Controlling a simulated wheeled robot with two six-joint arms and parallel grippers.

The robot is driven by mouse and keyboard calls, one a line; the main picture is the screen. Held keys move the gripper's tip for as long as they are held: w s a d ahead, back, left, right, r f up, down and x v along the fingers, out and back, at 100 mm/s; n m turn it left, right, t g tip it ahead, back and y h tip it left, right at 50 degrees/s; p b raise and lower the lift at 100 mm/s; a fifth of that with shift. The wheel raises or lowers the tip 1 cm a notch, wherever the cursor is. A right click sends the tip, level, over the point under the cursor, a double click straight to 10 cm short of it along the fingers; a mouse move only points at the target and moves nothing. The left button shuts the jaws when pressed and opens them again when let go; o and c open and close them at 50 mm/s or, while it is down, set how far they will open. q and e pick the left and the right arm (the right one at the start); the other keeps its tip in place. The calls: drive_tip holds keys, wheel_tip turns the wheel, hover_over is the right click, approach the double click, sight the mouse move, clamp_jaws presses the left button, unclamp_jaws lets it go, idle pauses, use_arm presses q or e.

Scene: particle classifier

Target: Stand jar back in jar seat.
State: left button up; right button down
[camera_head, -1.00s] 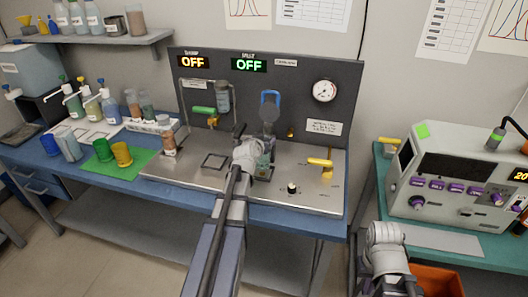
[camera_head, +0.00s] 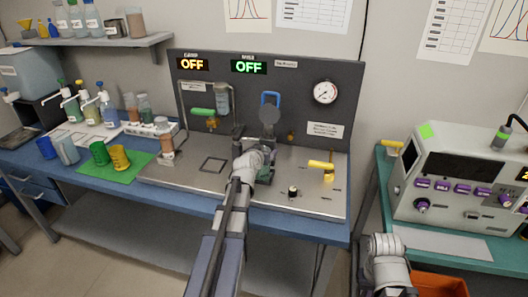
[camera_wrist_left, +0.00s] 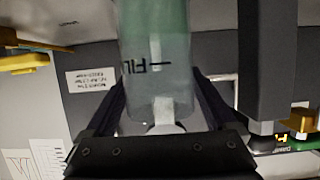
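The jar (camera_wrist_left: 158,75) is clear, with a green band and a black fill mark, and stands between the fingers of my left gripper (camera_wrist_left: 160,95) in the left wrist view. Both fingers lie against its sides. In the head view the jar (camera_head: 266,173) is partly hidden by my left gripper (camera_head: 257,158), at the middle of the steel bench plate, below the grey round-headed fitting (camera_head: 269,116). I cannot tell whether its base touches the plate. A dark square outline (camera_head: 213,164) on the plate is empty; I cannot tell whether it is the jar seat. My right arm shows at the lower right; its fingertips cannot be made out.
A panel (camera_head: 310,90) with a gauge (camera_head: 325,91) stands behind the plate. A yellow-handled valve (camera_head: 323,165) and black knob (camera_head: 292,191) are to the right. A brown-filled bottle (camera_head: 166,143) is to the left. Green and yellow cups (camera_head: 119,158) stand on a green mat.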

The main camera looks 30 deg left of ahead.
use_arm(q)
drive_tip(key=shift+o, duration=0.5)
drive_tip(key=shift+r, duration=0.2)
drive_tip(key=p+v, duration=0.5)
drive_tip(key=v, duration=0.7)
drive_tip(key=s+d+f+m+g+h, duration=0.1)
drive_tip(key=d+f+g, duration=0.1)
drive_tip(key=d, duration=0.6)
drive_tip(key=s+d+f+m+g+h, duration=0.2)
drive_tip(key=d+f, duration=0.3)
drive_tip(key=d, duration=0.2)
drive_tip(key=s+d+f+m+g+h, duration=0.1)
drive_tip(key=d+f+g, duration=0.1)
drive_tip(key=d, duration=0.6)
drive_tip(key=shift+s+d+f+g+h, duration=0.15)
drive_tip(key=shift+s+d+f+g, duration=0.05)
drive_tip(key=shift+f, duration=0.15)
drive_tip(key=shift+s+d+f+g+h, duration=0.15)
drive_tip(key=shift+s+f+g, duration=0.05)
drive_tip(key=shift+f, duration=0.15)
drive_tip(key=s+d+f+m+g+y, duration=0.1)
drive_tip(key=s+d+g, duration=0.2)
drive_tip(key=s, duration=0.4)
drive_tip(key=s+d+f+m+g+y, duration=0.1)
drive_tip(key=s+d+f+g+y, duration=0.1)
drive_tip(key=s+d, duration=0.4)
drive_tip(key=shift+s+d+g, duration=0.25)
drive_tip(key=shift+s+g, duration=0.45)
drive_tip(key=shift+g, duration=0.1)
